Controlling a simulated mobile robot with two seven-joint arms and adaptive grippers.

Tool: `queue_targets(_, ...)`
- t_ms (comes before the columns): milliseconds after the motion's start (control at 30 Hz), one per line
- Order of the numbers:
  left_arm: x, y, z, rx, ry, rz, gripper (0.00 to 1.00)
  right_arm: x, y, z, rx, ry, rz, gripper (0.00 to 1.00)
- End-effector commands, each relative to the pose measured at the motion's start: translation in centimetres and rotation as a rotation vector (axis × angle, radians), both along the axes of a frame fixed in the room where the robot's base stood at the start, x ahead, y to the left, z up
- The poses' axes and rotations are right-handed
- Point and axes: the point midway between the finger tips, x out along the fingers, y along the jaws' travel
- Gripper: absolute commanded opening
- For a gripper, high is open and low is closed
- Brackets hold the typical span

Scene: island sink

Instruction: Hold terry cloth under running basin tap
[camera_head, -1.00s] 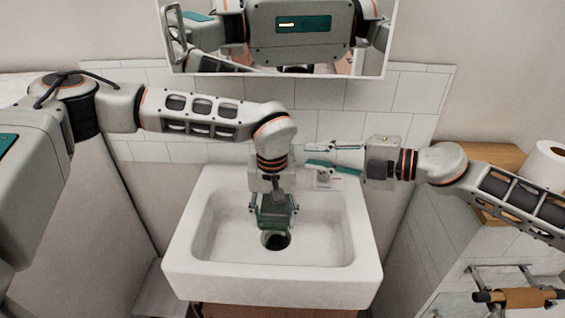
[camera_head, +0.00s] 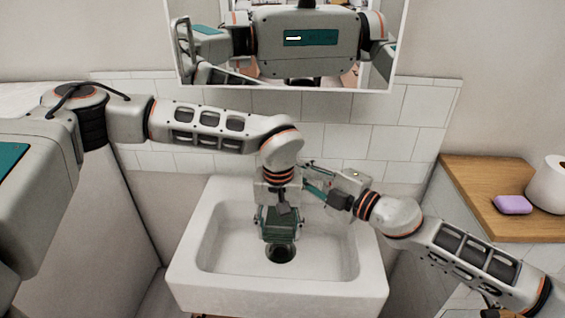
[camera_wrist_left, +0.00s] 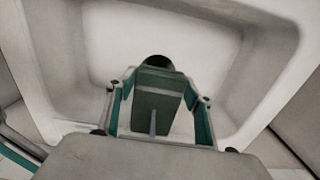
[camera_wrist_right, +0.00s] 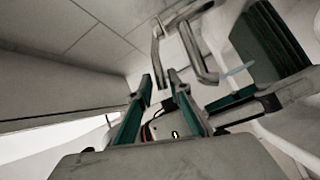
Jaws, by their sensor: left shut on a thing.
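The terry cloth, a dark green block (camera_wrist_left: 157,95), is held between the fingers of my left gripper (camera_head: 280,222), which points down over the white basin (camera_head: 330,290), above the drain. In the right wrist view the cloth (camera_wrist_right: 268,45) is at the upper right. The metal tap (camera_wrist_right: 196,58) shows there too, its spout toward the cloth. A pale bluish streak (camera_wrist_right: 238,70), looking like water, runs between spout end and cloth. My right gripper (camera_wrist_right: 165,95) is open, its fingers apart near the tap's lever; contact is unclear. In the head view the arms hide most of the tap.
A mirror (camera_head: 283,85) hangs above the tiled wall behind the basin. At the right, a wooden counter (camera_head: 470,175) bears purple soap (camera_head: 513,204) and a white paper roll (camera_head: 550,183). The basin's right half is open.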

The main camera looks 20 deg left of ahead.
Motion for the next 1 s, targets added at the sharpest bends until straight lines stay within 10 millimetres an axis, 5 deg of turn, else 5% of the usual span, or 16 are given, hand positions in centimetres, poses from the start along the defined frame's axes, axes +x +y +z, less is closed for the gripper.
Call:
queue_targets(267, 0.0, 0.0, 0.0, 0.0, 0.0, 0.0, 0.3, 1.3, 3.4, 0.0, 0.0, -0.001, 0.001, 0.19)
queue_targets(667, 0.0, 0.0, 0.0, 0.0, 0.0, 0.0, 0.3, 1.6, 4.1, 0.0, 0.0, 0.0, 0.001, 0.19)
queue_targets(767, 0.0, 0.0, 0.0, 0.0, 0.0, 0.0, 0.3, 1.6, 4.1, 0.0, 0.0, 0.0, 0.001, 0.0)
queue_targets(1000, 0.0, 0.0, 0.0, 0.0, 0.0, 0.0, 0.3, 1.5, 4.1, -0.1, 0.002, -0.004, 0.002, 0.0)
